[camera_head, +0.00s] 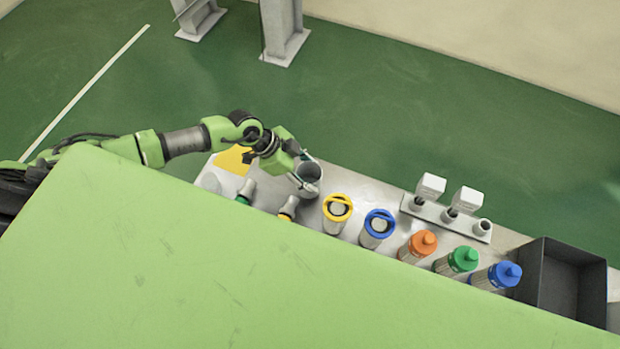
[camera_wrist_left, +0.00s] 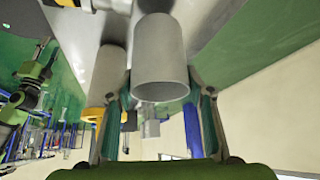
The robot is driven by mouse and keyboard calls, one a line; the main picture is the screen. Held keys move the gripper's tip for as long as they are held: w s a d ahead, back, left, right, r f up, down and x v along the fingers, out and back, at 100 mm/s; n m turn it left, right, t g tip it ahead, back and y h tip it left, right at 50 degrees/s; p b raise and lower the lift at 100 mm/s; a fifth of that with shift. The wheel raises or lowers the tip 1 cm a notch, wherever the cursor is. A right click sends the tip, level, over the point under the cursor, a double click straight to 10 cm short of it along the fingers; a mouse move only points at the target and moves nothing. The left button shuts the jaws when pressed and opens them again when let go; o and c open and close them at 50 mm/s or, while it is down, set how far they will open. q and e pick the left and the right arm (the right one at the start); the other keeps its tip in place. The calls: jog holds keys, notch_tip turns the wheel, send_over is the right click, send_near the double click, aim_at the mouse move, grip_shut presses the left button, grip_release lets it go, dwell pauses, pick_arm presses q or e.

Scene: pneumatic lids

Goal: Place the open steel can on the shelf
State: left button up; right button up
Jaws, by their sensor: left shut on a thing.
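The open steel can (camera_head: 311,177) is a plain grey cylinder with an open top. In the head view it is at the left part of the grey steel surface (camera_head: 375,193). My left gripper (camera_head: 306,171) is shut on it, with one finger on each side. The left wrist view shows the can (camera_wrist_left: 161,62) between the two fingers of my left gripper (camera_wrist_left: 163,92). I cannot tell whether the can touches the surface. I cannot make out a separate shelf. My right gripper is not in view.
A yellow-lidded can (camera_head: 337,208) and a blue-lidded can (camera_head: 377,225) stand to the right of the steel can. Orange (camera_head: 421,243), green (camera_head: 461,260) and blue (camera_head: 503,275) capped containers follow. A small rack (camera_head: 430,212) and a dark open bin (camera_head: 548,262) are further right.

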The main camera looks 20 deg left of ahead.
aim_at(310, 179)
pick_arm(q)
notch_tip(310, 179, down, 4)
jog(key=shift+w+r+b, duration=0.15)
jog(key=shift+r+b, duration=0.1)
jog(key=shift+b, duration=0.05)
jog(key=o, duration=1.2)
